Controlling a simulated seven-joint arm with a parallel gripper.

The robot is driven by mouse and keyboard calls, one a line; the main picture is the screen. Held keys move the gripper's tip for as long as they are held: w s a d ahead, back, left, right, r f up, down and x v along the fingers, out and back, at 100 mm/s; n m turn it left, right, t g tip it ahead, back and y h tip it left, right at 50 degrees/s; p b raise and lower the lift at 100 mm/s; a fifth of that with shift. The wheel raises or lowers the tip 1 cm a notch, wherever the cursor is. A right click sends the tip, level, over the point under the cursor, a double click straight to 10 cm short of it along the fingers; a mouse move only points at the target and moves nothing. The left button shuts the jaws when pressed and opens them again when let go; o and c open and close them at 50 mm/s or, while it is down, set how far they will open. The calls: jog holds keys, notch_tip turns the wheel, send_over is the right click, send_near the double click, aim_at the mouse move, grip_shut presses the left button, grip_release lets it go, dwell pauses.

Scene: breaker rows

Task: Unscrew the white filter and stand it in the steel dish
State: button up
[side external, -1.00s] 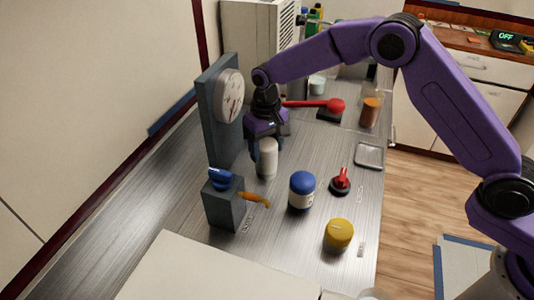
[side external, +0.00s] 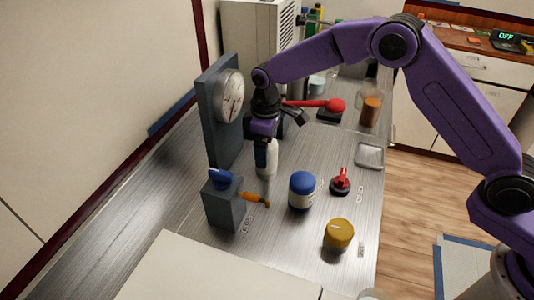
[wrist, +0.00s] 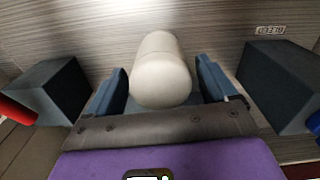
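The white filter (side external: 272,160) stands upright below my gripper in the side view, partly hidden by a finger. Its rounded white end (wrist: 160,82) shows large in the wrist view. My gripper (wrist: 163,82) has one blue finger on each side of the filter. A narrow gap shows at the right finger; the left finger is very close to the filter, and contact there is unclear. The filter's lower end and any thread are not clear. A shallow square steel dish (side external: 369,155) lies at the right edge of the bench and looks empty.
A grey block with a blue knob and orange lever (side external: 225,205) stands in front. A gauge panel (side external: 215,110) stands behind left. A blue-capped jar (side external: 302,190), red switch (side external: 341,184) and yellow jar (side external: 339,235) stand right of the filter. A red-handled lever (side external: 330,105) is farther back.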

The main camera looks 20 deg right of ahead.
jog(key=m, duration=0.4)
jog(key=shift+m, duration=0.4)
jog(key=m, duration=0.4)
jog(key=shift+m, duration=0.3)
jog(key=m, duration=0.4)
jog(key=shift+m, duration=0.3)
jog(key=m, duration=0.4)
jog(key=shift+c, duration=0.3)
